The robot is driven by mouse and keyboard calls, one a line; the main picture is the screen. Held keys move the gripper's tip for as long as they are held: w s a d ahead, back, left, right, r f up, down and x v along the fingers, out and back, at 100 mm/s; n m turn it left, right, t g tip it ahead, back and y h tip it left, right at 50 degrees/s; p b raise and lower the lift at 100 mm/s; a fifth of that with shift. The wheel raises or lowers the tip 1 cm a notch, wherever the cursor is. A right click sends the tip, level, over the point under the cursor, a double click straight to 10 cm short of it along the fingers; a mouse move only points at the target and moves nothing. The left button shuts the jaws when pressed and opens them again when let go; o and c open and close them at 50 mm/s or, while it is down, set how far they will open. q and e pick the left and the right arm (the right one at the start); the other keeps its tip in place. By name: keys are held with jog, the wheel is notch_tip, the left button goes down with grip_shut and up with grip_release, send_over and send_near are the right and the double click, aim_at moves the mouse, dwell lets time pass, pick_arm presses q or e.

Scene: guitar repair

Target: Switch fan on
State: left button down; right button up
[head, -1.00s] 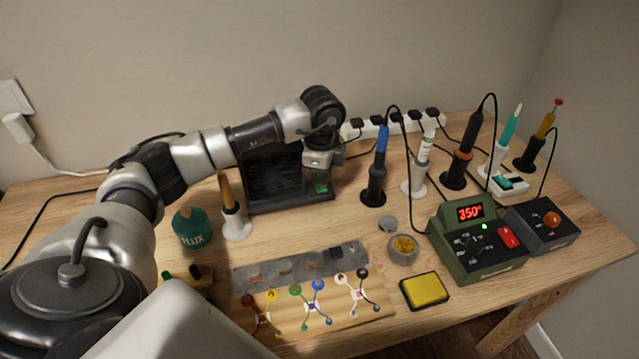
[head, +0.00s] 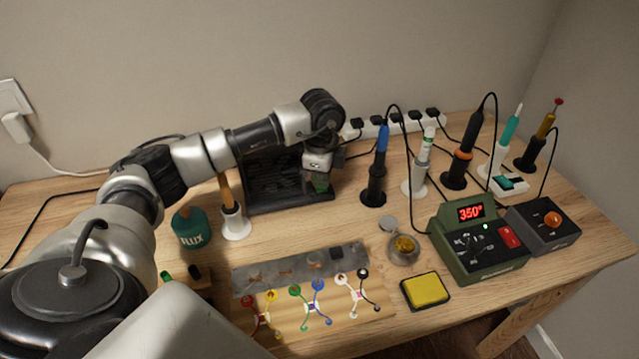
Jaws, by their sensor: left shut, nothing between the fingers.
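The fan (head: 262,186) is a black box with a dark grille, standing on the table against the back. My left arm reaches over it from the left. My left gripper (head: 319,188) points down at the fan's right front corner, shut and empty. A patch of green shows around its fingertips, low on the fan's right side. The fingers partly cover this spot, so I cannot tell whether they touch a switch or what position it is in. My right gripper is not in view.
A soldering iron with a blue handle (head: 382,145) stands in a black holder just right of the fan. A white holder (head: 236,224) and a flux bottle (head: 191,228) stand to the left. A green 350° station (head: 482,250) is at right. A wiring board (head: 340,318) lies in front.

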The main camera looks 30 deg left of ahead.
pick_arm(q)
jog(key=shift+f, duration=0.15)
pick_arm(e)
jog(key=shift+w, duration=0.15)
pick_arm(q)
jog(key=shift+r, duration=0.2)
jog(key=shift+r+p, duration=0.55)
jog(key=shift+p, duration=0.15)
jog(key=shift+r+p, duration=0.4)
jog(key=shift+r, duration=0.1)
jog(key=shift+r+p, duration=1.85)
jog(key=shift+r, duration=0.45)
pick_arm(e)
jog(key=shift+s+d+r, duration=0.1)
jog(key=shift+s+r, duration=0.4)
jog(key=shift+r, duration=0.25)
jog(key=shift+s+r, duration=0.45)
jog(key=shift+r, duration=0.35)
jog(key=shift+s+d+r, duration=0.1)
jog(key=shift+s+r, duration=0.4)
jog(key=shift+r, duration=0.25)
